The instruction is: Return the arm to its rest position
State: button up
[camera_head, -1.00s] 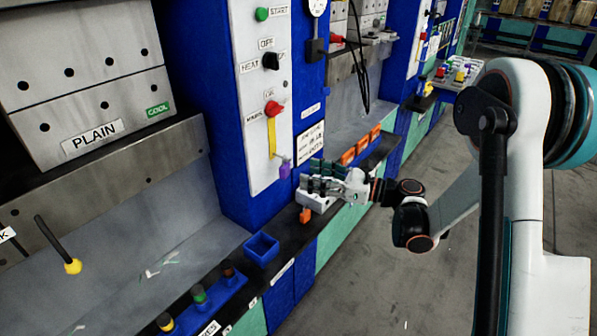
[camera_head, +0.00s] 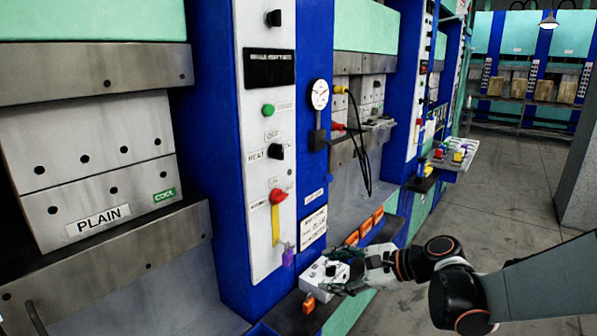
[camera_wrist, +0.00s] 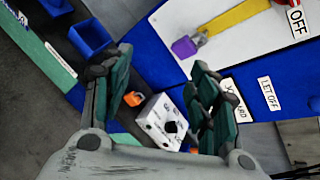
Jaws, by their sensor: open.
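My gripper (camera_head: 345,278) is open at the end of my arm, which reaches in from the right in the head view. It is close to a small white box (camera_head: 322,276) with a black knob on the dark ledge. In the wrist view my gripper (camera_wrist: 162,68) shows its two dark green fingers spread apart. The white box (camera_wrist: 160,122) shows in the gap between them, with nothing visibly gripped. I cannot tell whether a finger touches the box.
A press labelled PLAIN (camera_head: 95,190) stands at left. Orange blocks (camera_head: 365,226) lie along the ledge. A blue bin (camera_wrist: 90,37) is near my left finger. Open floor (camera_head: 520,180) lies right.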

jog(key=s+d+n+h, duration=0.3)
jog(key=s+n, duration=0.2)
jog(key=s, duration=0.2)
jog(key=s+d+r+n+h, duration=0.1)
jog(key=s+d+n+h, duration=0.3)
jog(key=s+n, duration=0.2)
jog(key=s+d+n+t+h, duration=0.1)
jog(key=s+d+n+h, duration=0.3)
jog(key=s, duration=0.5)
jog(key=shift+s+d+r+n, duration=0.15)
jog(key=shift+s+r+n, duration=0.15)
jog(key=shift+n, duration=0.5)
dwell(1.0)
